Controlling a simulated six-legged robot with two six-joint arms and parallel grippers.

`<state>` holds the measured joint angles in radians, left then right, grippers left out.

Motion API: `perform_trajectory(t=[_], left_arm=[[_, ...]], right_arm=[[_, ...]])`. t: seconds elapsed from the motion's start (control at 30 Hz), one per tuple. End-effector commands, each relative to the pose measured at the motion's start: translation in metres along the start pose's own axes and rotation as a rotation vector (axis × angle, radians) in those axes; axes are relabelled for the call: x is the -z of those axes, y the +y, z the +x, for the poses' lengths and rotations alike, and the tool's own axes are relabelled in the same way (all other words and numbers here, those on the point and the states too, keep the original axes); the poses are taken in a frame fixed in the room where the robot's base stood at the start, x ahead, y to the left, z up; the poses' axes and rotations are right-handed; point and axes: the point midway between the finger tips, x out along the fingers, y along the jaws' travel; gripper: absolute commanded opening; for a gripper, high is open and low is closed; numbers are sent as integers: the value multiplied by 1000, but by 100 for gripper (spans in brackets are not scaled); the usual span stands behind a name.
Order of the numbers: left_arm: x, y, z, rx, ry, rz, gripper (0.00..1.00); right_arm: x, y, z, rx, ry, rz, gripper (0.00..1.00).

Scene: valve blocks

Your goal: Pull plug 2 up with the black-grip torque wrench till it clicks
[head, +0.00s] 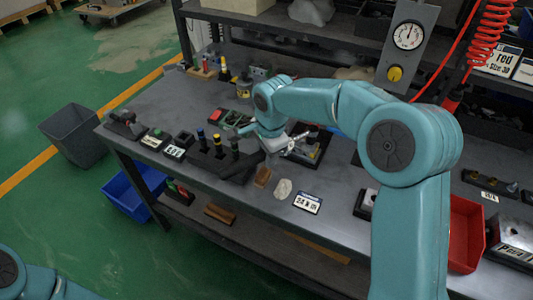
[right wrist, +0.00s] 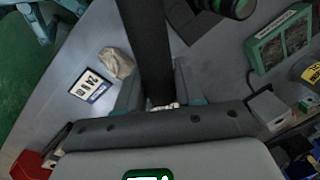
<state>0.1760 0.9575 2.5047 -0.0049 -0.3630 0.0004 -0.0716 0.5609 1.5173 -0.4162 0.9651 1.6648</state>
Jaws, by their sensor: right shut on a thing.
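My right gripper (head: 272,146) is over the bench, just right of the tool stand. In the right wrist view its fingers (right wrist: 158,92) are shut on a long dark bar (right wrist: 146,40), which looks like the black-grip torque wrench; its far end runs out of frame. I cannot make out plug 2. My left gripper is not in view.
A black stand (head: 205,167) holds upright tools with coloured bands; one dark grip with a green ring (right wrist: 236,6) is near my gripper. A pale lump (head: 283,188) and a "24 N m" sign (head: 307,203) lie in front. A gauge panel (head: 408,45) stands behind.

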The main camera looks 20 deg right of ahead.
Motion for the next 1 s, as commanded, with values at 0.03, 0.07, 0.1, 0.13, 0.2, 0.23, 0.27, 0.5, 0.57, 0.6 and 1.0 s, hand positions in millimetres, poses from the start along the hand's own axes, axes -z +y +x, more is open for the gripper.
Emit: perform_trajectory(t=[0.03,0.07,0.1,0.13,0.2,0.23,0.27,0.5,0.57,0.6,1.0], left_arm=[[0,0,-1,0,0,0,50],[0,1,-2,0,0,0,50],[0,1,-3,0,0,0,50],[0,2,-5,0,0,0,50],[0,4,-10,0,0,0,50],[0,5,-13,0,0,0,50],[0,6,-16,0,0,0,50],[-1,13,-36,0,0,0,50],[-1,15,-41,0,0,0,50],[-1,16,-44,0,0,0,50],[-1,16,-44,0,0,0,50]], right_arm=[[0,-1,-3,3,0,0,0],[0,-1,-4,3,0,0,0],[0,-2,-6,3,0,0,0],[0,-2,-8,4,0,0,0],[0,-3,-15,4,1,0,0],[0,-4,-19,4,1,0,0],[0,-4,-23,4,1,0,0],[1,-9,-53,4,0,0,0],[1,-10,-60,3,0,0,0],[1,-10,-64,3,0,0,0],[0,-10,-65,0,-2,-14,0]])
